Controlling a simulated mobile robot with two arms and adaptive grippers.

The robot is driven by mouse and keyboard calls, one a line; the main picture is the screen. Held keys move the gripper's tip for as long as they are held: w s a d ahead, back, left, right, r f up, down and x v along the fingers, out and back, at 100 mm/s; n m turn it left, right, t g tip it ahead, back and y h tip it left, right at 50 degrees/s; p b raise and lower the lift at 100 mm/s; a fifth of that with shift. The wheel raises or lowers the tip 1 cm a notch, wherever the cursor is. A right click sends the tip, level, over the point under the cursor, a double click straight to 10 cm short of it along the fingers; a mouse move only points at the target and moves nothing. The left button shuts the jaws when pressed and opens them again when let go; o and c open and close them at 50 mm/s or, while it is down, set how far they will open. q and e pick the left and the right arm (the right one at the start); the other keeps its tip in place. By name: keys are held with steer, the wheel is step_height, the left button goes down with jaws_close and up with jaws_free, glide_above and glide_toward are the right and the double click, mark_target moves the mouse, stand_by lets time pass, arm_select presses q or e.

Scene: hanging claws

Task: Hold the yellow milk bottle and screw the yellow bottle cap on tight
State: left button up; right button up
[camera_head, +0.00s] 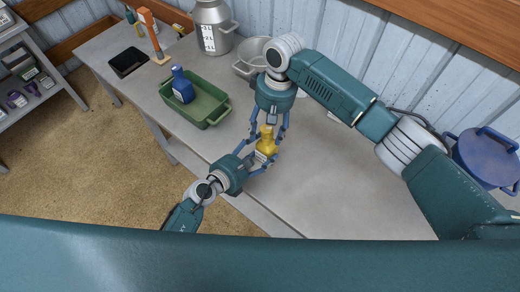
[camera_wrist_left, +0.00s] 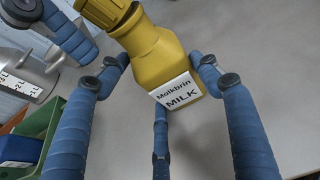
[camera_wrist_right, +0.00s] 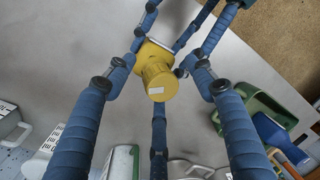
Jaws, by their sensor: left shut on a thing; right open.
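The yellow milk bottle (camera_head: 264,148) is above the table near its front edge, tilted in the left wrist view (camera_wrist_left: 165,62), with a white "MILK" label. My left gripper (camera_head: 259,158) is shut on the bottle's body, fingers on both sides. The yellow ribbed cap (camera_wrist_left: 108,12) sits at the bottle's mouth; how tightly cannot be told. The right wrist view shows the cap (camera_wrist_right: 158,82) end-on, with a small pale mark. My right gripper (camera_head: 269,132) is open above the bottle, its fingers spread around the cap; a gap shows on the cap's sides.
A green tray (camera_head: 212,118) holding a blue bottle (camera_head: 181,85) stands to the left. A metal pot (camera_head: 247,62) and a milk can (camera_head: 213,30) stand behind. A black tablet (camera_head: 128,62) lies at the far left. The table's right part (camera_head: 350,190) is clear.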

steer(key=n, duration=0.5)
steer(key=shift+g+h, duration=0.3)
steer(key=shift+g, duration=0.1)
steer(key=n, duration=0.5)
steer(key=shift+h, duration=0.3)
jaws_close()
